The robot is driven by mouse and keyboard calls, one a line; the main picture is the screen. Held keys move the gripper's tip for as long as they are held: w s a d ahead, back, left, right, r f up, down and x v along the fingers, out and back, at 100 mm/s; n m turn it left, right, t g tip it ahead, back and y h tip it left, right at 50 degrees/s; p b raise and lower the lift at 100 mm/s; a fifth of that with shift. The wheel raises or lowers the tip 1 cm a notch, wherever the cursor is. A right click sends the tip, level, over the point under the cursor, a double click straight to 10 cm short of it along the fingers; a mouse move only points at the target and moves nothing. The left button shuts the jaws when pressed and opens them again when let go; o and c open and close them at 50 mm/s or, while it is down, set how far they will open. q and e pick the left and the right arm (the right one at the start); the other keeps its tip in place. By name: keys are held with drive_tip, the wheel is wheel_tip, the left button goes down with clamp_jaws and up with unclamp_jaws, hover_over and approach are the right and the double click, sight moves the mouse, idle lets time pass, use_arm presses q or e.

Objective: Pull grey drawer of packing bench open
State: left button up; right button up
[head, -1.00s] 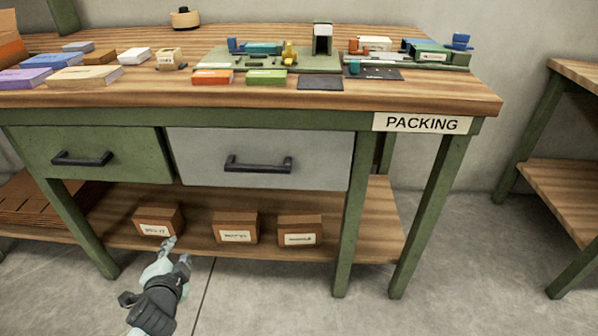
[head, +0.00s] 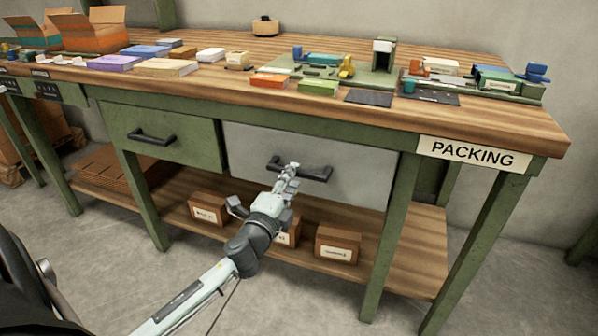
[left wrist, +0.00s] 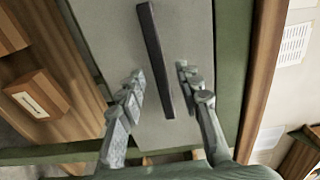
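The grey drawer (head: 345,172) of the packing bench is shut, flush in the green frame to the right of the green drawer (head: 160,136). Its dark bar handle (head: 318,175) runs across its front. My left gripper (head: 288,172) is in front of the handle's left half and hides part of it. In the left wrist view my left gripper (left wrist: 160,88) is open, its two fingers on either side of the dark handle (left wrist: 154,50), with gaps on both sides. I cannot tell if the fingertips reach past the bar. My right gripper is not in view.
The bench top (head: 480,118) carries coloured boxes, green trays with parts and open cartons (head: 95,30). A lower shelf (head: 415,260) holds small brown boxes (head: 338,243) below the drawer. Bare floor (head: 300,310) lies in front.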

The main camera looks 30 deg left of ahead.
use_arm(q)
drive_tip(key=shift+x, duration=1.65)
drive_tip(key=shift+c, duration=0.2)
clamp_jaws()
